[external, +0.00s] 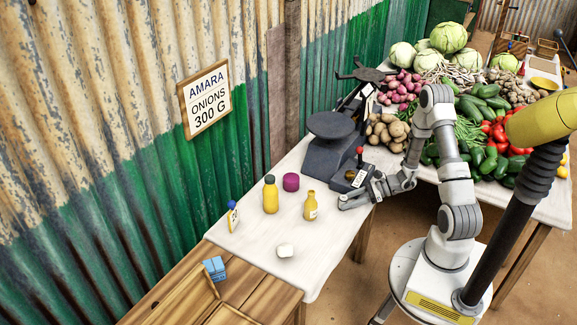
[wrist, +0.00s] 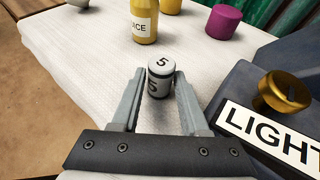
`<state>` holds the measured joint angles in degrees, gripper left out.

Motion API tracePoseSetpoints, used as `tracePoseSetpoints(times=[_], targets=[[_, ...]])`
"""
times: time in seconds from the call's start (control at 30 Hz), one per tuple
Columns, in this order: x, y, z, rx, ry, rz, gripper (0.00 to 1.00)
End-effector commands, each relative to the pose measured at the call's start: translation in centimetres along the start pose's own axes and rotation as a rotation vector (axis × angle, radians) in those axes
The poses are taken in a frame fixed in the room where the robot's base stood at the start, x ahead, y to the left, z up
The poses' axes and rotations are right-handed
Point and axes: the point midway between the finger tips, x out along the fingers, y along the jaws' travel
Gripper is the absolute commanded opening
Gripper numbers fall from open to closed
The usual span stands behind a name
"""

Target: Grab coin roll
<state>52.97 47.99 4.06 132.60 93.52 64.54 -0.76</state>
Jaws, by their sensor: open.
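The coin roll (wrist: 160,70) is a small grey-white upright cylinder with a dark band and a "5" on its top and side. It stands on the white cloth in the wrist view. My gripper (wrist: 158,84) is open, with one finger on each side of the roll's lower part. I cannot tell whether either finger touches it. In the external view my gripper (external: 346,202) is low over the right edge of the cloth-covered table, in front of the scale. I cannot make out the roll clearly there.
A yellow juice bottle (wrist: 144,20) and a purple cylinder (wrist: 223,21) stand beyond the roll. The cloth (wrist: 80,60) is clear to the left.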

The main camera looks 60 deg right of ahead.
Motion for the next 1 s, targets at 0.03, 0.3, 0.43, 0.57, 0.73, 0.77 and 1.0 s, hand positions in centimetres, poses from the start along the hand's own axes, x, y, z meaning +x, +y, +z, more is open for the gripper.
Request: tracePoseSetpoints(times=[0.03,0.3,0.43,0.57,0.73,0.77,1.0], targets=[[0.8,0.0,-0.1,0.000,0.000,0.002,0.44],[1.8,0.0,0.0,0.001,0.000,-0.001,0.44],[1.7,0.0,0.0,0.001,0.000,-0.001,0.37],[1.7,0.0,0.0,0.001,0.000,-0.001,0.13],[1.7,0.0,0.0,0.001,0.000,-0.001,0.00],[1.7,0.0,0.0,0.001,0.000,-0.001,0.00],[1.7,0.0,0.1,0.000,-0.001,-0.001,0.00]])
